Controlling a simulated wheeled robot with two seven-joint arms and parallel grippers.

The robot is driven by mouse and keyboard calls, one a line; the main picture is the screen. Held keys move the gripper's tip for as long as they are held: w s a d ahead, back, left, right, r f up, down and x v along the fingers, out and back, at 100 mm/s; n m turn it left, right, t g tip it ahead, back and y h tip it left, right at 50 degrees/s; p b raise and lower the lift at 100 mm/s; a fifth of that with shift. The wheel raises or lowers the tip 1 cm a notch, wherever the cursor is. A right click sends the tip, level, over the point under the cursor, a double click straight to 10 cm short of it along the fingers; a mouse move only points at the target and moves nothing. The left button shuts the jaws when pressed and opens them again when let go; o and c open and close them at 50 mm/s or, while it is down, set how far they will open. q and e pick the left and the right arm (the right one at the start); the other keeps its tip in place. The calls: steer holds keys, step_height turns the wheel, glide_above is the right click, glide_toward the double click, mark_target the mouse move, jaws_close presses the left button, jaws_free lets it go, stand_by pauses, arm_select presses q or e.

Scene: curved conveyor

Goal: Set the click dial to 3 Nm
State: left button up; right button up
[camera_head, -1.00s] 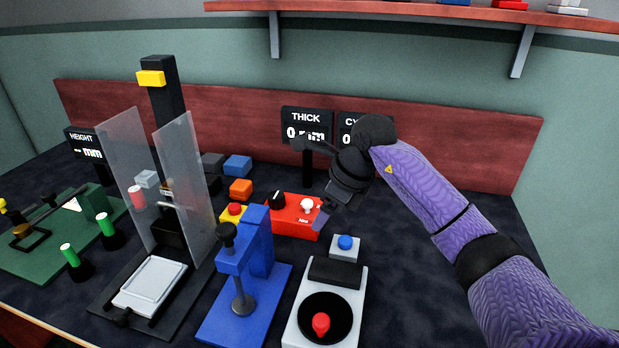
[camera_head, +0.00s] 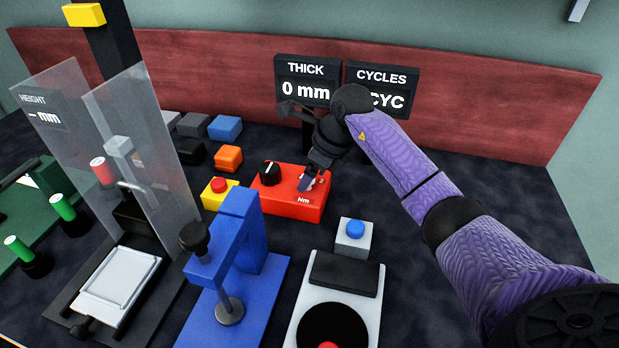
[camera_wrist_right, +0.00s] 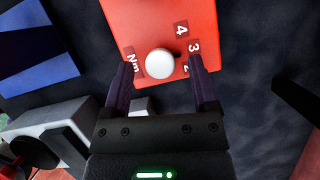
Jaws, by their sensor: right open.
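A red box (camera_head: 285,200) marked "Nm" stands on the dark table, with a black knob on its left and the click dial on its right. My right gripper (camera_head: 308,182) is over the box's right part and mostly hides the dial in the head view. In the right wrist view the dial's round white knob (camera_wrist_right: 160,63) sits between the open fingers of my right gripper (camera_wrist_right: 161,56), with a gap on both sides. Labels "4", "3" and a partly hidden "2" lie to its right, "Nm" to its left. My left gripper is not in view.
A yellow box with a red button (camera_head: 219,192) stands left of the red box. A blue press (camera_head: 240,260) and a white device with a blue button (camera_head: 355,229) stand in front. THICK (camera_head: 307,83) and CYCLES (camera_head: 382,90) displays stand behind. Table to the right is clear.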

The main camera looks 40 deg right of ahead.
steer(key=shift+f, duration=0.15)
jaws_close()
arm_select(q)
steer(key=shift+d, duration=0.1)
arm_select(e)
steer(key=shift+w+n, duration=0.1)
steer(key=shift+n, duration=0.8)
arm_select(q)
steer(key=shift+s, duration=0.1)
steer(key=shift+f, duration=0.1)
arm_select(e)
steer(key=shift+c, duration=2)
jaws_free()
steer(key=shift+y, duration=0.3)
steer(key=o, duration=0.4)
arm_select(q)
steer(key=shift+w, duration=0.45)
